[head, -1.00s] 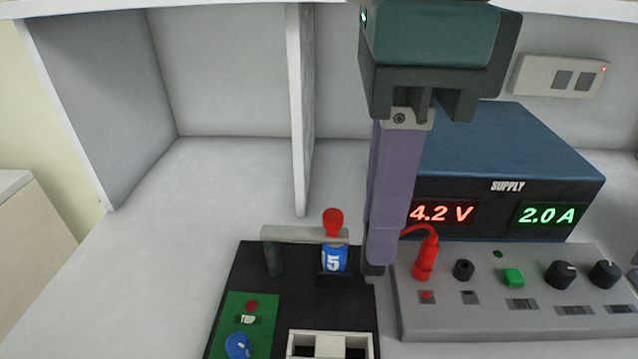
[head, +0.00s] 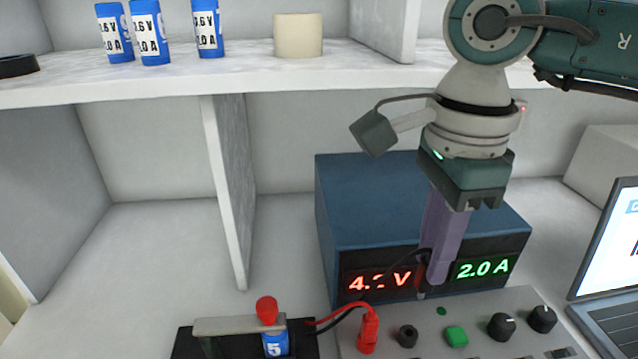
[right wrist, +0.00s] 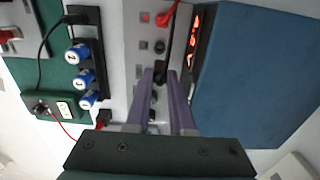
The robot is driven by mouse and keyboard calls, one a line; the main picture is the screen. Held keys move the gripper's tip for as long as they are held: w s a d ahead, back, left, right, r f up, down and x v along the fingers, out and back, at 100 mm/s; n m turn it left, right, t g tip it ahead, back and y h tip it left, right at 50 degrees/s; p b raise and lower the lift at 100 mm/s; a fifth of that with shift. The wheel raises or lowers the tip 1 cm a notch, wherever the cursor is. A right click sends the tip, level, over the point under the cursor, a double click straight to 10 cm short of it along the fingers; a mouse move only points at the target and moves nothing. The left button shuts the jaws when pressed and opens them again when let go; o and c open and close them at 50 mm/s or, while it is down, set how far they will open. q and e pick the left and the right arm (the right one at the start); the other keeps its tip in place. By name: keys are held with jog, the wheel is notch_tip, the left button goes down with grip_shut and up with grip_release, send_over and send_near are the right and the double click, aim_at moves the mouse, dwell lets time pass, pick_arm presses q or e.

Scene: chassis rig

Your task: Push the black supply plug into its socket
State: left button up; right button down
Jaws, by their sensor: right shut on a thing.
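My right gripper (head: 428,288) has long purple fingers and is shut. It hangs in front of the supply's display, above the grey panel. A thin black lead runs up to its fingers, which hide most of the black supply plug. In the right wrist view the fingers (right wrist: 163,76) close on a dark thing beside the panel sockets. The black socket (head: 407,335) is an empty round post on the panel, below and left of the fingertips, apart from them. It also shows in the right wrist view (right wrist: 160,47). My left gripper is not in view.
A red plug (head: 368,332) sits left of the black socket, a green button (head: 456,336) and black knobs (head: 501,326) right of it. The blue supply (head: 370,195) stands behind. The black cell holder (head: 190,345) with a blue cell (head: 276,343) is left; a laptop (head: 610,270) is right.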

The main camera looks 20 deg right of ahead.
aim_at(423, 289)
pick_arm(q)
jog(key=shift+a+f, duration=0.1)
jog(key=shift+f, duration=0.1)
pick_arm(e)
jog(key=shift+f, duration=0.1)
pick_arm(q)
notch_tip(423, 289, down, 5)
jog(key=b, duration=0.5)
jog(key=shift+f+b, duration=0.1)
jog(key=shift+b, duration=0.2)
pick_arm(e)
notch_tip(423, 289, down, 6)
jog(key=shift+r, duration=0.15)
pick_arm(q)
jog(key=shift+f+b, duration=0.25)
jog(key=shift+b, duration=0.05)
dwell(0.9)
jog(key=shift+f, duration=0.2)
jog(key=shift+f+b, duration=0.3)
jog(key=shift+b, duration=0.15)
pick_arm(e)
jog(key=shift+f, duration=0.5)
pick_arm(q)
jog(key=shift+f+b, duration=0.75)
pick_arm(e)
jog(key=shift+f, duration=0.85)
jog(key=c, duration=0.7)
grip_release()
